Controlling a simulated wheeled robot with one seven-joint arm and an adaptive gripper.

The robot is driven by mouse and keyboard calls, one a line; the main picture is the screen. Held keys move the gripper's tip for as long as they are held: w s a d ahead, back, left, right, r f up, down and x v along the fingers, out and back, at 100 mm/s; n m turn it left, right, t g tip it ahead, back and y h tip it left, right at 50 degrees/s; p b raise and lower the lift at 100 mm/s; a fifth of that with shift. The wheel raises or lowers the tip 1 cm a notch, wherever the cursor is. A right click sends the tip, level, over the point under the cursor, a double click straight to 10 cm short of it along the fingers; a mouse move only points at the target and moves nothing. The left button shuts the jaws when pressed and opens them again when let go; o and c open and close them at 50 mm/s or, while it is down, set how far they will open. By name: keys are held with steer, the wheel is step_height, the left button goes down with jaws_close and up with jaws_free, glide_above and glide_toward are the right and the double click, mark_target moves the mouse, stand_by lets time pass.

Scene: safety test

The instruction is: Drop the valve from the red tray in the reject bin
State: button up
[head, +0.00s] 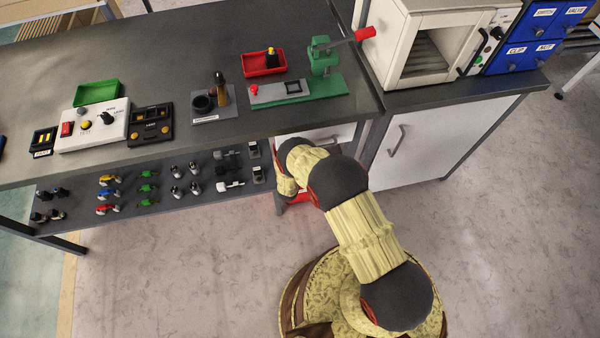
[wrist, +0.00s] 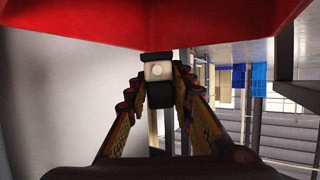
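In the wrist view, my gripper (wrist: 160,88) is shut on a small white and black part (wrist: 159,71), apparently a valve. A large red surface (wrist: 160,25) fills the top of that view, close to the held part. In the head view, my arm reaches down at the bench's front edge and hides the gripper. A red thing, probably the reject bin (head: 300,197), shows low beside the arm's end, mostly hidden.
A lower shelf (head: 75,205) holds several small valves and parts. The worktop carries a green tray (head: 96,93), a control box (head: 90,128) and a green press (head: 322,60). A white cabinet (head: 425,150) stands right of the arm. The floor in front is clear.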

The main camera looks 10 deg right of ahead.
steer(key=o, duration=0.5)
steer(key=v, duration=1.2)
steer(key=shift+f, duration=0.1)
